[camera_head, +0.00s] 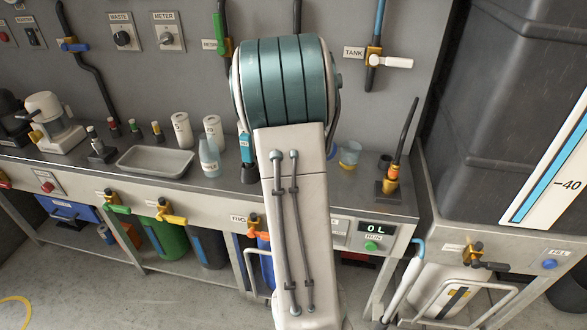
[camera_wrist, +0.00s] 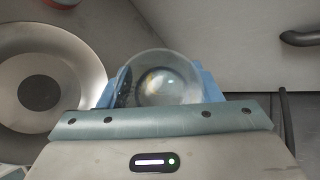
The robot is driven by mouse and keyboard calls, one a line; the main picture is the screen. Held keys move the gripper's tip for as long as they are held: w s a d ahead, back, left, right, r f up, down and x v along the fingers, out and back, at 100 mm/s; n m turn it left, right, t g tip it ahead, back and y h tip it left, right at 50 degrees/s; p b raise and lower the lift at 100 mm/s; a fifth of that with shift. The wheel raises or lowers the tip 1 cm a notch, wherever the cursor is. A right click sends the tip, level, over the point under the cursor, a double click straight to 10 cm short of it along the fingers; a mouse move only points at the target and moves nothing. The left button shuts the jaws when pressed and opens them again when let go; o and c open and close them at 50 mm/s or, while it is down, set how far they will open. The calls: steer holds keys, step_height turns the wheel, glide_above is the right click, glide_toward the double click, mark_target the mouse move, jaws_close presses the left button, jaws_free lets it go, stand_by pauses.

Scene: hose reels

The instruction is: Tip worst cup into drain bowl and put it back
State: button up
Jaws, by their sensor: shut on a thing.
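In the wrist view, my gripper (camera_wrist: 160,85) has its blue fingers shut on a clear glass cup (camera_wrist: 160,72). The cup's round mouth faces the camera, and a small pale and yellowish glint shows inside. I cannot tell its tilt. A round metal bowl (camera_wrist: 88,46) with a dark centre, likely the drain bowl, lies left of the held cup, apart from it. In the head view my arm hides the gripper, the held cup and the bowl. Another clear cup (camera_head: 349,155) with a bluish and yellowish tint stands on the bench right of my arm.
A large dark tank (camera_head: 490,110) stands at the right. Valves and hoses line the back wall.

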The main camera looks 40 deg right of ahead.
steer(key=shift+f+y, duration=0.25)
steer(key=shift+y, duration=0.05)
steer(key=shift+d+m, duration=0.1)
steer(key=shift+m, duration=0.2)
steer(key=shift+d+r+y, duration=0.1)
steer(key=shift+r+y, duration=0.3)
steer(key=shift+y, duration=0.4)
steer(key=shift+s+d+f+m+t+y+b, duration=0.2)
steer(key=shift+d+f+m+y+b, duration=0.15)
steer(key=shift+f+b, duration=0.2)
steer(key=shift+s+d+f+m+t+y+b, duration=0.1)
steer(key=shift+d+f+m+t+y+b, duration=0.15)
steer(key=shift+d+f+y+b, duration=0.2)
steer(key=shift+d+r, duration=0.1)
steer(key=shift+s+d+m+y, duration=0.2)
steer(key=shift+d+m+y, duration=0.15)
steer(key=shift+y, duration=0.35)
steer(key=r+p, duration=0.1)
steer(key=d+t+y+p, duration=0.1)
steer(key=p, duration=0.1)
steer(key=shift+s+d+r+m+y, duration=0.2)
steer(key=shift+s+r+m+y, duration=0.1)
steer(key=shift+r+m, duration=0.1)
steer(key=shift+d+r+m+y+p, duration=0.3)
steer(key=shift+d+y+p, duration=0.15)
steer(key=shift+y+p, duration=0.45)
